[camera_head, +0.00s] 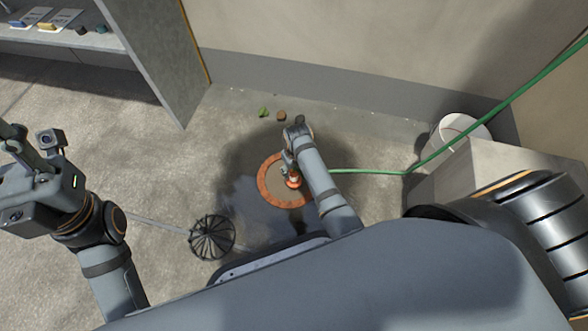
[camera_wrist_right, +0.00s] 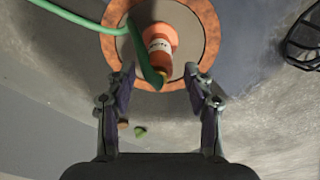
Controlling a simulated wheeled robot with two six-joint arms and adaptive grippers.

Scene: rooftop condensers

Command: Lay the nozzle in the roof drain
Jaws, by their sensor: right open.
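The orange nozzle (camera_head: 294,182) with a pale label lies within the round roof drain, which has a copper-orange rim (camera_head: 268,188) and a grey inside. In the right wrist view the nozzle (camera_wrist_right: 158,42) is over the drain's grey middle, its end pointing toward my gripper, with the green hose (camera_wrist_right: 75,17) beside it. My right gripper (camera_wrist_right: 160,78) is open, its fingers apart on either side of the nozzle's near end, not visibly touching it. In the head view my arm partly hides the drain. My left gripper (camera_head: 25,155) is raised at the far left; its fingers are unclear.
A black wire dome strainer (camera_head: 212,238) sits on the floor left of the drain. A leaf (camera_head: 263,112) and a brown bit (camera_head: 281,116) lie near the wall. A white bucket (camera_head: 460,131) and a concrete block (camera_head: 490,175) stand right. A shelf (camera_head: 90,50) is upper left.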

